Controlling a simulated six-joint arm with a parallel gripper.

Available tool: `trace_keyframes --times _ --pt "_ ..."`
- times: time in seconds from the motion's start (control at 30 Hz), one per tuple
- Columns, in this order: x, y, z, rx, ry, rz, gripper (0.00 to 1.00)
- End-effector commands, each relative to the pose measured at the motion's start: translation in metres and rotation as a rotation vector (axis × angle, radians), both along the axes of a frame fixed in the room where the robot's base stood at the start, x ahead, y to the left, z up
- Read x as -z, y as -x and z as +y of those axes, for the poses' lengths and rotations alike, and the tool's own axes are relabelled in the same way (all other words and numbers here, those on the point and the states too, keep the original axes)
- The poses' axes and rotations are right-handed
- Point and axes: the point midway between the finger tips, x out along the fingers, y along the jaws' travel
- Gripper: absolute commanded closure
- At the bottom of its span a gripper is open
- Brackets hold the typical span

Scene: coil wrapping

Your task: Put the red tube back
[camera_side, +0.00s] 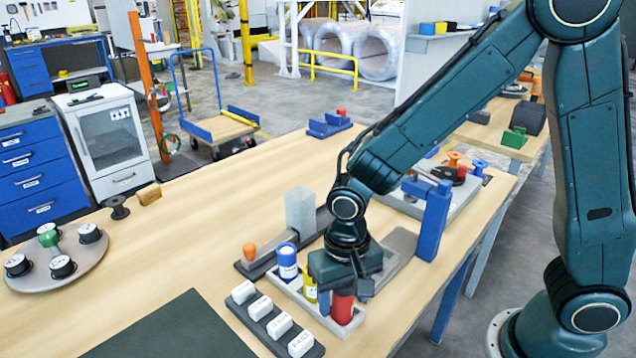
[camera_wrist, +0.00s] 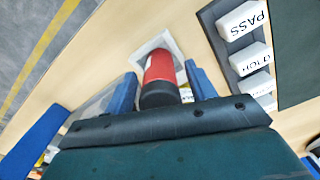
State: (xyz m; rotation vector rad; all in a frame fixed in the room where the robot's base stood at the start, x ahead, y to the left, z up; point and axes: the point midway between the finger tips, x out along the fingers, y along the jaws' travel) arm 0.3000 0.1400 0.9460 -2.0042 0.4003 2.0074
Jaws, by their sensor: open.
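The red tube (camera_side: 342,308) stands upright at the near end of a light grey tray (camera_side: 318,312) in the side view. In the wrist view the red tube (camera_wrist: 160,68) shows its red side and dark end between my two blue fingers. My gripper (camera_side: 342,290) is directly above and around the tube, pointing down. The wrist view shows my gripper (camera_wrist: 160,85) open, with a gap between the tube and the right finger. A yellow tube (camera_side: 310,288) and a blue tube (camera_side: 287,262) stand farther along the same tray.
A dark rack with white labelled blocks (camera_side: 273,327) lies just left of the tray. A grey block (camera_side: 300,212) and an orange-topped peg (camera_side: 249,251) stand behind. A blue post (camera_side: 434,220) rises to the right. The wooden table is clear at left centre.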

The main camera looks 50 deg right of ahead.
Motion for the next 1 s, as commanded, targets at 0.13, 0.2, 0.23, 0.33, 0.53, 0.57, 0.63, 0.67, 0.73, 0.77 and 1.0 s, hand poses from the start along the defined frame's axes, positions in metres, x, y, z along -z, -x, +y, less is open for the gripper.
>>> trace_keyframes --times 0.13,0.2,0.23,0.33,0.53,0.57,0.63,0.67,0.73,0.77,1.0 --pt "-0.008 -0.001 0.0 0.0 -0.002 -0.003 0.44" --pt "-0.014 -0.001 0.001 0.0 -0.002 -0.004 0.44" --pt "-0.017 -0.001 0.0 0.0 -0.002 -0.004 0.44" --pt "-0.029 -0.001 0.0 0.0 -0.003 -0.004 0.44" --pt "-0.061 -0.001 0.001 0.0 -0.003 -0.006 0.44" --pt "-0.066 -0.001 0.0 0.0 -0.003 -0.006 0.44" --pt "-0.077 -0.001 0.0 0.0 -0.003 -0.004 0.44" --pt "-0.082 -0.001 0.001 0.0 -0.003 -0.006 0.44" --pt "-0.092 -0.001 0.0 0.0 -0.003 -0.004 0.44" --pt "-0.096 -0.001 0.0 0.0 -0.003 -0.004 0.44" --pt "-0.117 -0.001 0.0 0.0 -0.001 -0.003 0.44"
